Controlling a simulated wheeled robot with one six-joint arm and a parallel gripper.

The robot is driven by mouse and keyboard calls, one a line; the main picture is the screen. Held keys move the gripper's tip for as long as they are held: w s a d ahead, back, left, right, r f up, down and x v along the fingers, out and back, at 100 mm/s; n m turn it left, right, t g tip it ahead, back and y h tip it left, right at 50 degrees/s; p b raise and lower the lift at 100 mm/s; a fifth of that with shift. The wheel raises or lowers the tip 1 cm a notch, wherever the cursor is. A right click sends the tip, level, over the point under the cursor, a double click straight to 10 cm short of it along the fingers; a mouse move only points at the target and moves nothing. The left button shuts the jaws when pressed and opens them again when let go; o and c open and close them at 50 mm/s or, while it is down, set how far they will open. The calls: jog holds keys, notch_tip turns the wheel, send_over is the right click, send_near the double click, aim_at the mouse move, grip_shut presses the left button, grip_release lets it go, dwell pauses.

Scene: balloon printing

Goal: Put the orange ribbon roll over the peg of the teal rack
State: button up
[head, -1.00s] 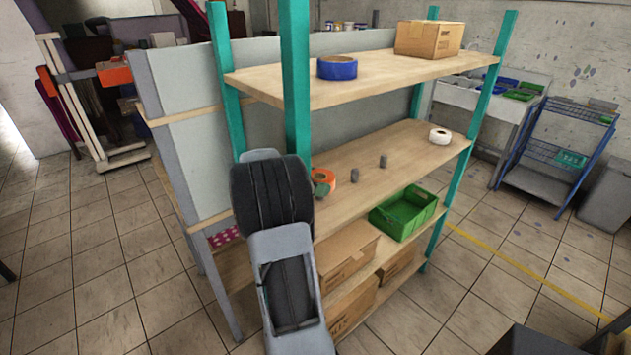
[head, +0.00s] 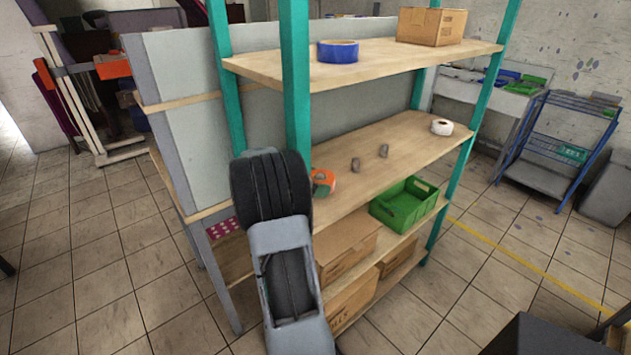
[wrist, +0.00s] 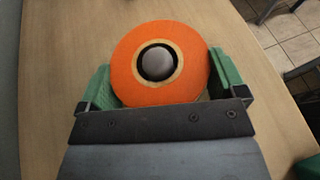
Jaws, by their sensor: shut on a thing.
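The orange ribbon roll (head: 326,181) is at the near left end of the teal rack's middle shelf, partly hidden by my arm in the head view. In the wrist view, the orange roll (wrist: 127,64) lies flat between the two green fingers of my gripper (wrist: 158,88), which is shut on its sides. A grey round peg top (wrist: 158,62) shows inside the roll's hole, with a dark gap around it. I cannot tell how far down the peg the roll sits. The teal rack (head: 296,75) has two bare grey pegs (head: 355,164) (head: 383,150) farther along this shelf.
A white roll (head: 442,127) lies at the shelf's far right. A blue roll (head: 338,51) and a cardboard box (head: 432,26) are on the top shelf above. A green crate (head: 405,205) and cardboard boxes (head: 345,250) are below. A teal post stands close to my gripper.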

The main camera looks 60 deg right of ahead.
jog(key=o, duration=0.7)
jog(key=shift+o, duration=0.2)
jog(key=v, duration=1.3)
jog(key=shift+f, duration=0.15)
jog(key=shift+w+a+r, duration=0.2)
jog(key=shift+w+a, duration=0.05)
jog(key=shift+a, duration=0.1)
jog(key=shift+a, duration=0.15)
jog(key=s+a+f+m+t+y, duration=0.1)
jog(key=s+a+m+t+y, duration=0.2)
jog(key=a, duration=0.7)
jog(key=s+a+f+m+t+y+p, duration=0.1)
jog(key=a+m+t+y, duration=0.3)
jog(key=a, duration=0.7)
jog(key=s+a+f+m+t+y, duration=0.2)
jog(key=s+a+m+t+y, duration=0.1)
jog(key=a, duration=0.8)
jog(key=shift+s+m+t+y+p, duration=0.3)
jog(key=shift+s+m+t+y, duration=0.1)
jog(key=shift+s+m+y, duration=0.35)
